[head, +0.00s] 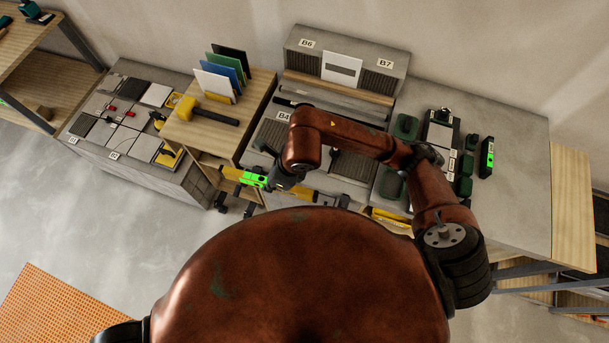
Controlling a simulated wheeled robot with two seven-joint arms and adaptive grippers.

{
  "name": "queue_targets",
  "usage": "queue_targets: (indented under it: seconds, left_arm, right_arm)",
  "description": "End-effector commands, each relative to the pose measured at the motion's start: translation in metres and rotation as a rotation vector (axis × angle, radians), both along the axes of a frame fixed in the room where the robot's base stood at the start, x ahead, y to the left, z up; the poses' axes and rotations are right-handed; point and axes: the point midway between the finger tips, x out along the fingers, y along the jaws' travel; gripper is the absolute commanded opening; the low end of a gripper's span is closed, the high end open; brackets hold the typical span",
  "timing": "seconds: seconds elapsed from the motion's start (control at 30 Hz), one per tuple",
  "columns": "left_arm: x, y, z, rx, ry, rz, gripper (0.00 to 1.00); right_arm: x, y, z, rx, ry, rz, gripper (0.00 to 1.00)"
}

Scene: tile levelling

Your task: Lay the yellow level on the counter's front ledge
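The yellow level (310,194) is a long bar lying nearly crosswise in the head view, with a bright green section (255,179) near its left end. My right gripper (281,184) is shut around it left of its middle, and the dark gripper and wrist hide part of the bar. The level appears in front of the grey counter (510,205), over its front edge. Whether it touches the ledge cannot be told, as my arm and body cover much of that edge. My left gripper is out of view.
Tile samples (118,115) lie further left. Dark green pads (407,127) and a black-and-green device (487,157) sit on the counter's right part.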

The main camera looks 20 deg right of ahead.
Motion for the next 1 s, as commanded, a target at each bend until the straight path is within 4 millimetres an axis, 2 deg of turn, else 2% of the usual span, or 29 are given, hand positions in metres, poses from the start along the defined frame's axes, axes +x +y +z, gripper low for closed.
queue_targets:
  seconds: [0.07,0.17,0.53,0.7,1.0]
  left_arm:
    - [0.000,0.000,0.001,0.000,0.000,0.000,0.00]
    - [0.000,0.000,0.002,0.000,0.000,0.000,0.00]
    - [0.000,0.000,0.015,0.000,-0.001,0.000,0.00]
    - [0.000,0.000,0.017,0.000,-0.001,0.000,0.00]
    - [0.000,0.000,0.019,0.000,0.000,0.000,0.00]
  right_arm:
    - [0.000,0.002,0.002,-0.001,0.000,-0.034,0.00]
    - [0.005,-0.007,-0.002,-0.002,0.004,-0.058,0.00]
    - [0.039,-0.084,-0.039,-0.004,0.006,-0.059,0.00]
    - [0.049,-0.104,-0.070,-0.002,0.007,-0.056,0.00]
    - [0.058,-0.121,-0.093,-0.002,0.005,-0.054,0.00]
